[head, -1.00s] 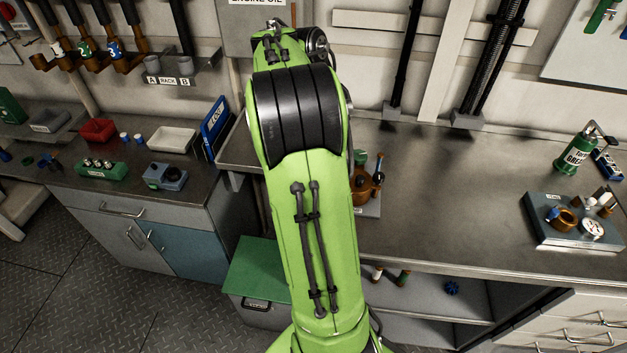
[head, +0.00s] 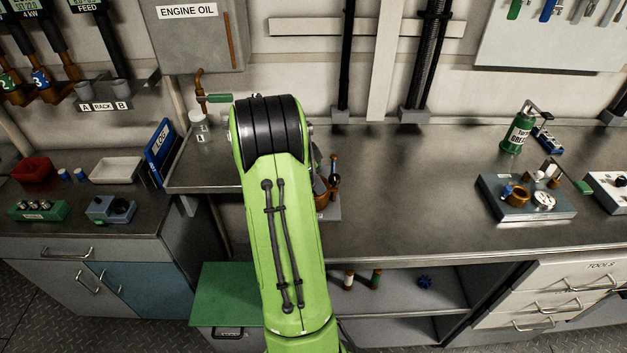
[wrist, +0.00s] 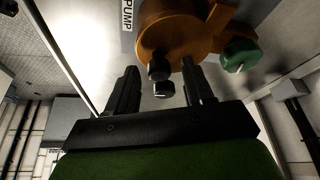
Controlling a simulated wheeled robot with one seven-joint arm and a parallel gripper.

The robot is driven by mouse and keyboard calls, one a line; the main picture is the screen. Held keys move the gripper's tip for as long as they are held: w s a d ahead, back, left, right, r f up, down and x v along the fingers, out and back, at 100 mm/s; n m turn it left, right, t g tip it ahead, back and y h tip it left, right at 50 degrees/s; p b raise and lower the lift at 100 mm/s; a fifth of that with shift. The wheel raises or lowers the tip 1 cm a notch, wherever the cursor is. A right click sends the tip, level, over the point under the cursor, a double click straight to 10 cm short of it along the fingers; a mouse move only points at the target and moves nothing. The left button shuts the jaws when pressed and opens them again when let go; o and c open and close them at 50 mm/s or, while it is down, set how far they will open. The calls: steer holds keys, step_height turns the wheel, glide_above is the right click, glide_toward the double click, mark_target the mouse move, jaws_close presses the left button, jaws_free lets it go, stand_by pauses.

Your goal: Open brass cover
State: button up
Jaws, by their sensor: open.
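In the wrist view, a round brass-coloured body (wrist: 165,38) with a smooth face is close in front of my gripper (wrist: 160,76). It stands by a plate labelled PUMP (wrist: 127,14). I cannot tell whether this round face is the brass cover or whether it is open. Two small dark knobs (wrist: 158,69) show at its edge, between my fingers in the picture. My gripper is open, and I see no clear contact. A green knob (wrist: 240,54) is at the right. In the head view, my arm hides my gripper and most of the brass pump (head: 327,188).
A grey block with brass parts (head: 527,204) and a green grease can (head: 518,133) stand on the right of the bench (head: 420,215). An engine oil tank (head: 200,40) hangs behind. A green box top (head: 225,290) is low on the left. The middle bench is mostly clear.

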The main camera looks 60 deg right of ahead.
steer(key=shift+c, duration=0.5)
jaws_close()
